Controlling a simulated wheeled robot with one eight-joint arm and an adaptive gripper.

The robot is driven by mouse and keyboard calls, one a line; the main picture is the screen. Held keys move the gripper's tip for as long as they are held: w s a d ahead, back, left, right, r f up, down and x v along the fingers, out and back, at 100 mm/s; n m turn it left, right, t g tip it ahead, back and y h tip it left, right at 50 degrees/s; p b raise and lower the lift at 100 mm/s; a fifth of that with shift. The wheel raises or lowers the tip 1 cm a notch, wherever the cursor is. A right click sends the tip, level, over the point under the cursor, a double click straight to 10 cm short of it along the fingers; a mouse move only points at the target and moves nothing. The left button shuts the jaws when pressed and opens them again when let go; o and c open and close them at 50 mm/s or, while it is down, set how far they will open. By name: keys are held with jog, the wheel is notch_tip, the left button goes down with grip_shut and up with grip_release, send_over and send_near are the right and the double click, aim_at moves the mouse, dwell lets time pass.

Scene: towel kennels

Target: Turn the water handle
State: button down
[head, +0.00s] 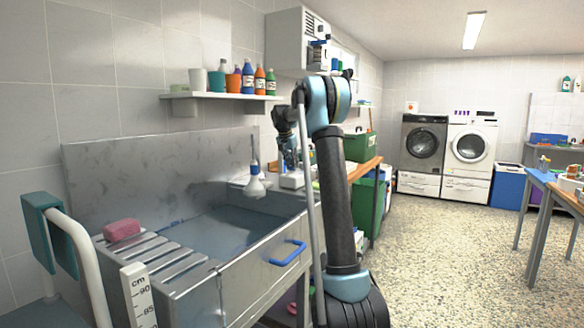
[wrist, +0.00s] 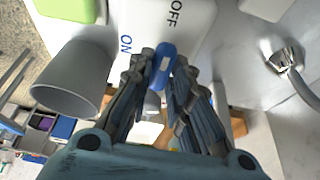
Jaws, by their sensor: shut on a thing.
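The water handle (wrist: 163,63) is a small blue lever in the wrist view, on a white plate (wrist: 190,30) lettered ON and OFF. The lever lies beside the ON lettering; OFF is farther up the plate. My gripper (wrist: 165,72) is shut on the lever, one dark finger on each side, hiding its lower part. In the head view my gripper (head: 290,165) is at the far right end of the steel tub (head: 120,165), over the white plate (head: 292,180). There my arm partly covers the area and the lever cannot be made out.
A grey cup (wrist: 72,80) stands close beside my fingers in the wrist view. A shower head (wrist: 284,58) is on the other side. A pink sponge (head: 122,230) lies on the tub's slatted rack. A bottle shelf (head: 222,96) hangs above.

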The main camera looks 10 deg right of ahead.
jog(key=shift+a, duration=0.1)
jog(key=c, duration=1.5)
grip_release()
jog(key=v, duration=1.1)
jog(key=shift+s+a+r, duration=0.1)
jog(key=shift+r, duration=0.3)
